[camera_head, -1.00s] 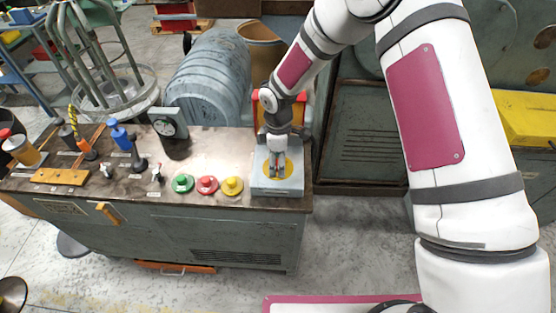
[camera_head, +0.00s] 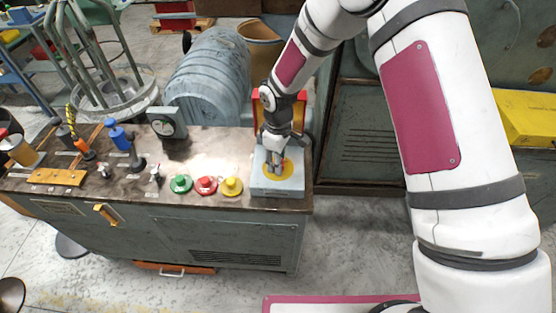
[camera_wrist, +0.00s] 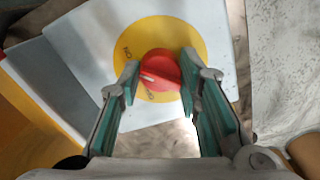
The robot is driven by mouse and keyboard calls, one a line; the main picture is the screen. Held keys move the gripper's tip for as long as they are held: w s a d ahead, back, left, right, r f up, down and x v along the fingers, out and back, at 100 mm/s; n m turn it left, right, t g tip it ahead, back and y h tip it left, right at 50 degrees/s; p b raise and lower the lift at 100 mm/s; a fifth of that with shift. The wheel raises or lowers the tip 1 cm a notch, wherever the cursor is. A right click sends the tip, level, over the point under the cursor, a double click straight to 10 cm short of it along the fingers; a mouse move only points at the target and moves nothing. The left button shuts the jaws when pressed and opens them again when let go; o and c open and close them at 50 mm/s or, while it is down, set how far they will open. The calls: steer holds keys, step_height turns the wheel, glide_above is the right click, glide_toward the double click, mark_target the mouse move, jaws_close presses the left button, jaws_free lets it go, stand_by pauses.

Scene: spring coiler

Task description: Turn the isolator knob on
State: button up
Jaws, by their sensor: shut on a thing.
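The isolator knob (camera_wrist: 161,69) is red with a white pointer line. It sits on a yellow disc (camera_wrist: 190,34) on the pale grey face of a box (camera_wrist: 88,50). In the wrist view the pointer lies roughly level, its white end toward the left. Small dark marks stand on the disc left of and below the knob. My gripper (camera_wrist: 159,66) is shut on the knob, one green-padded finger on each side. In the head view my gripper (camera_head: 275,163) reaches down onto the box (camera_head: 277,187) at the bench's right end and hides the knob.
Green (camera_head: 181,183), red (camera_head: 206,185) and yellow (camera_head: 231,186) buttons stand left of the box. A dial gauge (camera_head: 164,125) and levers stand further left on the bench (camera_head: 212,150). A grey motor (camera_head: 212,77) is behind.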

stand_by(0.3)
steer(key=o, duration=1.2)
step_height(320, 180, up, 12)
